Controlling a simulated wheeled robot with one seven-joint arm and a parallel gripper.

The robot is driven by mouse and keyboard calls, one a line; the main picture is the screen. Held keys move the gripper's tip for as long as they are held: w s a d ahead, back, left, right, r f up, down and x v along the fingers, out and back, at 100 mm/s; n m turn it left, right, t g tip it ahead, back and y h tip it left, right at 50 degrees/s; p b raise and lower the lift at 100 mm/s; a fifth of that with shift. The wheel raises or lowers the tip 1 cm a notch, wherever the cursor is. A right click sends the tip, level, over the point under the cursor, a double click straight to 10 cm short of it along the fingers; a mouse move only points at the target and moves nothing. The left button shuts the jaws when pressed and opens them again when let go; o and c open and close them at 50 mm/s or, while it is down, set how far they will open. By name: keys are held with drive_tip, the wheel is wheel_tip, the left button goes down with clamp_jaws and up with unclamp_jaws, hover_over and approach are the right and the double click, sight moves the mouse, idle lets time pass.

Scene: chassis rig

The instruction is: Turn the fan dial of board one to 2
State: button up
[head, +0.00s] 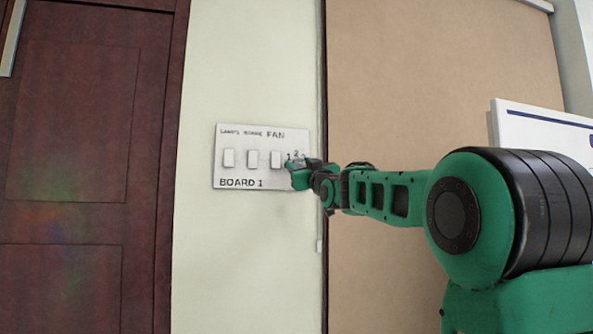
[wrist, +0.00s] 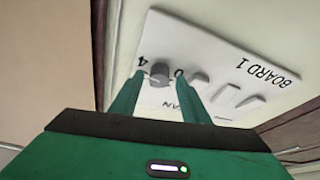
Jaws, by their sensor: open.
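Board one (head: 233,172) is a white plate on the pale wall, marked "BOARD 1" and "FAN", with a row of several white switches. In the head view my gripper (head: 298,178) is at the plate's right end and covers the fan dial there. In the wrist view the grey round dial (wrist: 159,74) shows on the board (wrist: 215,50), with the marks "4" and "0" near it. My gripper (wrist: 158,98) is open, with one finger on each side of the dial in the picture. I cannot tell whether the fingers touch it or which number it points to.
A dark red wooden door (head: 70,160) with its frame is left of the board. A large tan panel (head: 400,100) is to the right, behind my arm. A white sign (head: 540,140) shows at the far right. The wall below the board is clear.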

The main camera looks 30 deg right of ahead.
drive_tip(key=c, duration=1.1)
drive_tip(key=shift+o, duration=0.2)
drive_tip(key=shift+n, duration=0.5)
drive_tip(key=n+y, duration=0.1)
drive_tip(key=n, duration=0.1)
drive_tip(key=n+y, duration=0.2)
drive_tip(key=n, duration=0.1)
drive_tip(key=shift+d, duration=0.15)
drive_tip(key=n+g+y, duration=0.1)
drive_tip(key=n, duration=0.2)
drive_tip(key=n+y, duration=0.1)
drive_tip(key=n, duration=0.3)
drive_tip(key=shift+r+g+y, duration=0.15)
drive_tip(key=shift+g+y, duration=0.15)
drive_tip(key=shift+g, duration=0.1)
drive_tip(key=n+g, duration=0.1)
drive_tip(key=n, duration=0.1)
drive_tip(key=n+g, duration=0.1)
drive_tip(key=n, duration=0.2)
drive_tip(key=shift+r+n+y, duration=0.15)
drive_tip(key=shift+n+y, duration=0.15)
drive_tip(key=shift+y, duration=0.1)
drive_tip(key=shift+n+g, duration=0.9)
drive_tip(key=shift+n, duration=1.1)
drive_tip(key=shift+h, duration=0.4)
